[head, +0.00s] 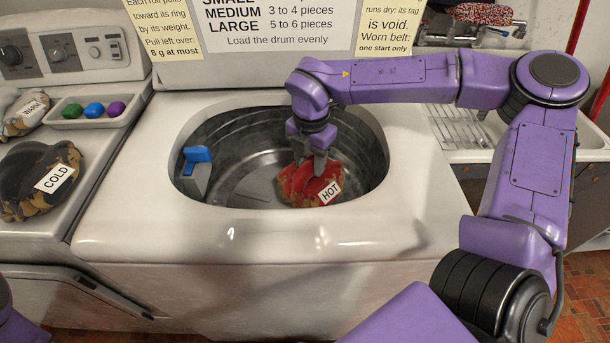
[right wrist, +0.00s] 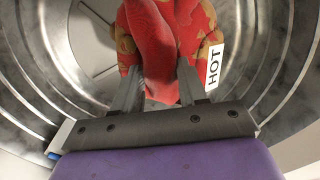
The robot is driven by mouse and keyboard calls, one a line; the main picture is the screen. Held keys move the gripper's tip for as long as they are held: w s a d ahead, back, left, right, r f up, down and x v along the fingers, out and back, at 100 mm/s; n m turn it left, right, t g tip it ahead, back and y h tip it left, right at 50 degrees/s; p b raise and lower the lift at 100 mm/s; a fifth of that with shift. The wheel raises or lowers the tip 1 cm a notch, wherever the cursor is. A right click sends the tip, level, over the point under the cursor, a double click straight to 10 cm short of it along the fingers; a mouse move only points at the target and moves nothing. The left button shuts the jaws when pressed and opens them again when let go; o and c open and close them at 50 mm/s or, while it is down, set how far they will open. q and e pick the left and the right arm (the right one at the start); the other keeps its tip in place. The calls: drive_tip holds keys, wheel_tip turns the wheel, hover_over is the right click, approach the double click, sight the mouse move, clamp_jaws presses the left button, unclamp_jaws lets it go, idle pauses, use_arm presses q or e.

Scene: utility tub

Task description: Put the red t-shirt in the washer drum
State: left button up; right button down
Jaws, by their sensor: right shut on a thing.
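The red t-shirt (head: 307,187), a crumpled red cloth with tan patches and a white "HOT" tag, is inside the washer drum opening. My right gripper (head: 318,168) reaches down into the drum and is shut on it. In the right wrist view the red t-shirt (right wrist: 160,50) bulges between the two fingers of my right gripper (right wrist: 158,88). The metal washer drum (head: 245,165) is open at the top, its ribbed wall around the cloth. I cannot tell whether the cloth touches the drum floor. My left gripper does not show.
A blue-topped dispenser (head: 196,170) sits at the drum's left inner wall. A patterned cloth tagged "COLD" (head: 38,182) and a tray (head: 98,115) with coloured pods lie on the machine at left. A sink (head: 475,135) is at right, with red patterned cloth (head: 480,13) behind it.

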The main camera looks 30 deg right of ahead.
drive_tip(key=shift+f+b, duration=0.45)
drive_tip(key=shift+f, duration=1.9)
drive_tip(key=c, duration=0.6)
unclamp_jaws()
wheel_tip(320, 180, up, 13)
drive_tip(key=shift+r+p, duration=0.2)
drive_tip(key=shift+p, duration=0.5)
